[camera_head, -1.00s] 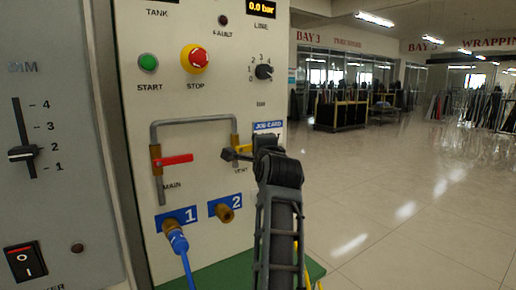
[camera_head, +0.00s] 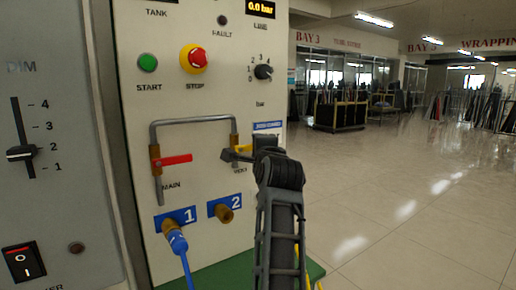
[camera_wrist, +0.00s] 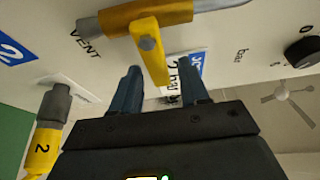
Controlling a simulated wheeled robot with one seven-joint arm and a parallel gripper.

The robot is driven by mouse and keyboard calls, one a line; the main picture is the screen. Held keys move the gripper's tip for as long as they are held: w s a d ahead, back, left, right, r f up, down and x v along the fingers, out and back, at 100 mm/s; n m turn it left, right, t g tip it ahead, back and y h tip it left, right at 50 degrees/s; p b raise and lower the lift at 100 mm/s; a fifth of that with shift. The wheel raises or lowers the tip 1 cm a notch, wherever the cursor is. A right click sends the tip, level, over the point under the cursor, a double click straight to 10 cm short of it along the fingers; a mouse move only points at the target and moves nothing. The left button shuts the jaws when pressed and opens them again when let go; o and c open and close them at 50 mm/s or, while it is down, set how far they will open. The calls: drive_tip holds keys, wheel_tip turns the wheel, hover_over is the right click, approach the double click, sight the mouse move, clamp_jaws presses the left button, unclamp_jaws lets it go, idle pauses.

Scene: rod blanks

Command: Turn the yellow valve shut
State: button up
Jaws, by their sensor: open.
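The yellow valve handle (camera_wrist: 153,62) is joined to a brass valve body (camera_wrist: 150,17) on the pipe beside the VENT label. In the wrist view its free end lies between the fingertips of my gripper (camera_wrist: 158,75), which is open. I see a gap on both sides of the handle. In the head view my gripper (camera_head: 238,154) is at the panel by the VENT valve and covers most of the yellow handle (camera_head: 243,147).
The MAIN valve's red handle (camera_head: 176,160) is to the left on the same pipe (camera_head: 193,119). Below are port 1 with a blue hose (camera_head: 178,240) and brass port 2 (camera_head: 225,213). The red stop button (camera_head: 194,59) and the dial (camera_head: 263,72) are above. Open floor lies right.

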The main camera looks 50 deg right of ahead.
drive_tip(key=b+v, duration=0.1)
drive_tip(key=v, duration=0.6)
drive_tip(key=shift+s, duration=0.1)
idle(0.4)
drive_tip(key=s+a+f+n+t+y+p, duration=0.15)
drive_tip(key=s+a+f+n+y, duration=0.25)
drive_tip(key=s+a+f+n, duration=0.45)
drive_tip(key=s+a+f+n+t+y, duration=0.2)
drive_tip(key=s+a+f+n+y, duration=0.2)
drive_tip(key=s+f+n, duration=0.55)
drive_tip(key=s+a+f+n+g+y, duration=0.1)
drive_tip(key=s+a+n, duration=0.3)
drive_tip(key=s, duration=0.6)
drive_tip(key=s+a+f+n+g+y+p, duration=0.1)
drive_tip(key=s+a+f+n+y, duration=0.1)
drive_tip(key=s+a, duration=0.7)
drive_tip(key=shift+s+a+n+g+p, duration=0.35)
drive_tip(key=shift+s+n, duration=0.55)
drive_tip(key=shift+s, duration=0.15)
